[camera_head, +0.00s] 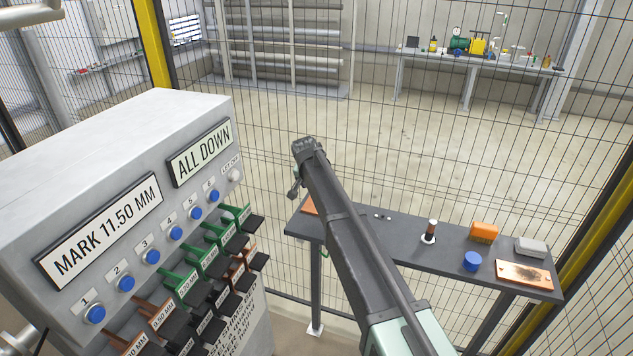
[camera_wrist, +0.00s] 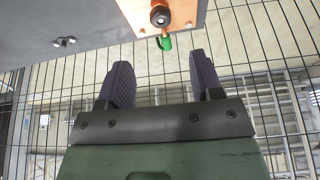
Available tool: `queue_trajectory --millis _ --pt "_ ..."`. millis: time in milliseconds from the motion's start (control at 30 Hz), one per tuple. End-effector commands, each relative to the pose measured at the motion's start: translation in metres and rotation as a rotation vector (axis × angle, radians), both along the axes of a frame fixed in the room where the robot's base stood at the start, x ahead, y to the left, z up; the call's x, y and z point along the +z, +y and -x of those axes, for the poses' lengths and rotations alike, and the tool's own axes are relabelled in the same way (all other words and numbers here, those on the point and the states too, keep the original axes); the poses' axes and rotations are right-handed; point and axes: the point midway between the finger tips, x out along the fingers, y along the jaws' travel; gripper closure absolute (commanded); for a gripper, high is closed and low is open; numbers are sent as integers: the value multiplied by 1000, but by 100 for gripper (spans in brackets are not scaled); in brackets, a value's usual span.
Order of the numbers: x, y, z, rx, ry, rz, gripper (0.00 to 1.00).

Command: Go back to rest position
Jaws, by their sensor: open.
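My gripper shows in the wrist view (camera_wrist: 160,82) as two dark, ridged fingers standing well apart with nothing between them. In the head view my arm reaches up from the bottom right, across the side table, and ends in front of the mesh fence; the fingers cannot be made out clearly there. In the wrist view, a copper-coloured plate (camera_wrist: 191,10) with a black round fitting (camera_wrist: 160,17) and a small green part (camera_wrist: 164,43) lies beyond the fingertips, apart from them.
A grey cabinet (camera_head: 110,130) with blue buttons and green and brown tagged levers stands left. A dark side table (camera_head: 400,231) carries an orange block (camera_head: 483,232), a blue cup (camera_head: 472,262), a grey block (camera_head: 531,246) and a copper plate (camera_head: 524,274). Mesh fencing closes the back.

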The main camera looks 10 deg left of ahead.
Motion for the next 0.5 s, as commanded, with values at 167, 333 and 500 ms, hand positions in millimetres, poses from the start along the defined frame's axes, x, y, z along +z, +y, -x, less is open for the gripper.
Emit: queue_trajectory --millis 167,333,500 --pt "-2 0 0 0 0 0 40" --pt "-3 0 3 63 24 27 40" --pt "-15 -55 117 287 189 72 40"
